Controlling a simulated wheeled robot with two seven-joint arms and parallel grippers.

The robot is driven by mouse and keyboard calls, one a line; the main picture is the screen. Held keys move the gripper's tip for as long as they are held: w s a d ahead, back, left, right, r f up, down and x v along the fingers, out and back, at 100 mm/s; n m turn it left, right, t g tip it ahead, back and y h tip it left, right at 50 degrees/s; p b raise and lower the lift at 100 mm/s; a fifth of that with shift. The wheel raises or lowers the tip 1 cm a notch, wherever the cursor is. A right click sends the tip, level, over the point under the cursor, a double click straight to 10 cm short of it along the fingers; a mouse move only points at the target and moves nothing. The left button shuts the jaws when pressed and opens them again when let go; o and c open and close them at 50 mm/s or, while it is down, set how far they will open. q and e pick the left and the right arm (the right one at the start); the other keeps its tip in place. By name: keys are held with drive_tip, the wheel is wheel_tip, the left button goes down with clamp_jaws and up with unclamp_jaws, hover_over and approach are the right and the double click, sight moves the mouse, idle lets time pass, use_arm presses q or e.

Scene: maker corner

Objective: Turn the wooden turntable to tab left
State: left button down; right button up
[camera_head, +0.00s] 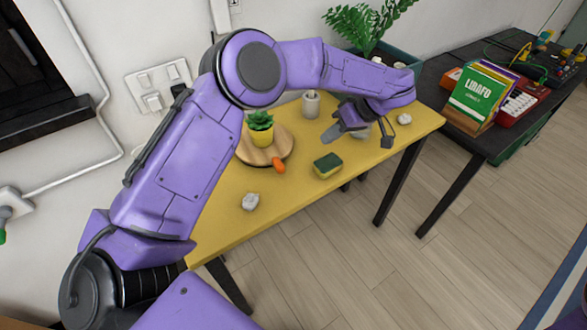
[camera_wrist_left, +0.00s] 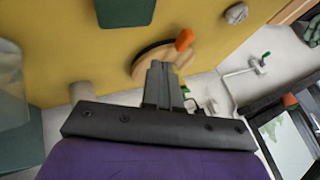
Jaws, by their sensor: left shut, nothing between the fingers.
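The wooden turntable (camera_head: 284,147) is a round disc on the yellow table, with a yellow pot with a green plant (camera_head: 261,130) on it. Its orange tab (camera_head: 278,165) sticks out at the near, lower right rim. My left gripper (camera_head: 328,134) is shut and empty, above the table to the right of the turntable and apart from it. In the left wrist view the shut fingers (camera_wrist_left: 160,68) cover part of the turntable (camera_wrist_left: 140,68); the orange tab (camera_wrist_left: 184,40) shows just beyond them. My right gripper is not in view.
A green and yellow sponge (camera_head: 327,165) lies right of the tab. A whitish lump (camera_head: 250,202) lies near the front edge. A grey-white canister (camera_head: 311,104) stands behind, and a leafy plant (camera_head: 364,27) at the back. The yellow table (camera_head: 300,190) is bare between sponge and lump.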

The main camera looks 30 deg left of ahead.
use_arm(q)
drive_tip(key=shift+s+a+f, duration=0.3)
drive_tip(key=shift+a+f, duration=0.05)
drive_tip(key=shift+f, duration=0.2)
drive_tip(key=p+x, duration=0.1)
drive_tip(key=x, duration=0.7)
drive_tip(key=shift+a+f+p, duration=0.3)
drive_tip(key=s, duration=0.1)
drive_tip(key=s+a+p, duration=0.1)
drive_tip(key=s, duration=0.1)
drive_tip(key=shift+s+a, duration=0.1)
drive_tip(key=shift+a, duration=0.25)
drive_tip(key=shift+s+a, duration=0.1)
drive_tip(key=shift+s, duration=0.15)
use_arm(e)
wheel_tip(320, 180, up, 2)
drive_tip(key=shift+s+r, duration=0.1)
use_arm(q)
drive_tip(key=shift+f, duration=0.1)
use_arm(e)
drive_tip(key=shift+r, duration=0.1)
